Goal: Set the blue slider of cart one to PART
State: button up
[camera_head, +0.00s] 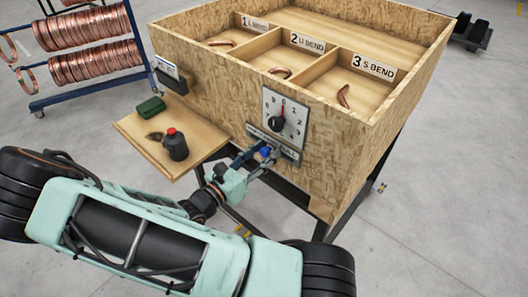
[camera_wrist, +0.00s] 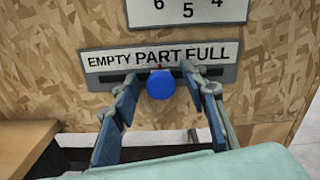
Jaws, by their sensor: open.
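The blue slider (camera_wrist: 160,84) is a round knob on the grey EMPTY PART FULL plate (camera_wrist: 106,60) on the cart's front. In the wrist view it sits below the word PART, with a small red mark just above it. My gripper (camera_wrist: 165,88) is open, with one finger on each side of the knob. I see a space between the knob and each finger. In the head view the blue knob (camera_head: 266,151) is small and partly hidden by my gripper (camera_head: 262,156), which is at the front panel below the dial.
A numbered dial (camera_head: 284,118) is above the plate. A side shelf (camera_head: 135,128) to the left holds a dark bottle (camera_head: 175,146) and a green box (camera_head: 151,107). The cart's bins hold bent copper pieces. A rack of copper coils (camera_head: 95,65) stands behind left.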

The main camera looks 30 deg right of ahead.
jog(key=v, duration=1.2)
jog(key=shift+r, duration=0.1)
